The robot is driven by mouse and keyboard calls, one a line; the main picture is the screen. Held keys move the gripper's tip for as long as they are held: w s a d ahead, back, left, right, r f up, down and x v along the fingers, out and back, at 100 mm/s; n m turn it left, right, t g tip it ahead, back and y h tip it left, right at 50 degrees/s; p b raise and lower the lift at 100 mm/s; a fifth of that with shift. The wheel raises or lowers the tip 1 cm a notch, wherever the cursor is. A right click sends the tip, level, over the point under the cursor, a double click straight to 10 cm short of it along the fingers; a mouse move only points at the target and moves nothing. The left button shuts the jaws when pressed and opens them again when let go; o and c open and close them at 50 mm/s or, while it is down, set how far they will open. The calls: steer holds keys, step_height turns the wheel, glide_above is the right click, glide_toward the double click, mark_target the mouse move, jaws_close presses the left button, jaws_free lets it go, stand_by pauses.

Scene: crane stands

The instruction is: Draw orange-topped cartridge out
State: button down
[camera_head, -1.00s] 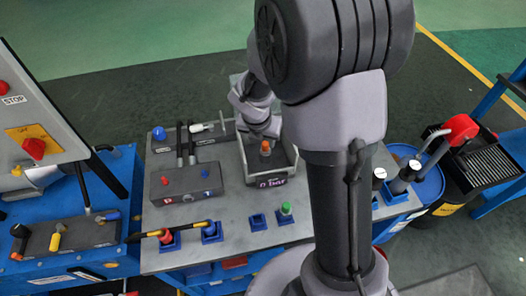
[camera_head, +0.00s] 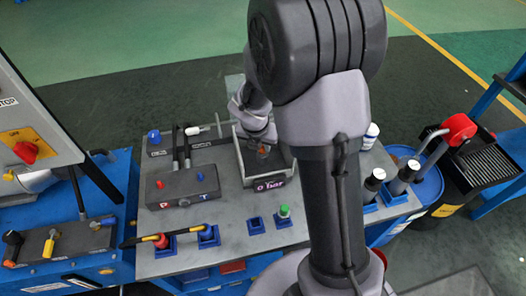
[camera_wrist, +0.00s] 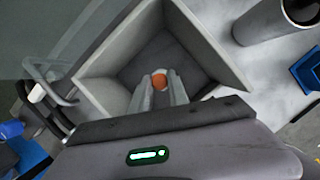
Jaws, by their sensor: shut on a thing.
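The orange-topped cartridge (camera_wrist: 160,82) shows only as a round orange top in the wrist view, between my two fingertips. My gripper (camera_wrist: 161,86) is shut on it, over the inside of a grey open-topped box (camera_wrist: 108,95). The cartridge's lower body is hidden, so I cannot tell how deep it sits. In the head view the orange top (camera_head: 263,151) is a small dark orange patch just below my gripper (camera_head: 261,143), within the walls of the box (camera_head: 245,172). A "0 bar" display (camera_head: 270,184) is at the box's front.
A grey block with red and blue knobs (camera_head: 182,186) stands left of the box. Blue sockets, one with a green-topped piece (camera_head: 284,211), lie in front. Dark cylinders with white tops (camera_head: 375,180) stand to the right, and a blue drum (camera_head: 425,185) is beyond them.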

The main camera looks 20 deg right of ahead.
steer(key=shift+r, duration=0.1)
step_height(320, 180, up, 7)
steer(key=p, duration=0.8)
stand_by(0.4)
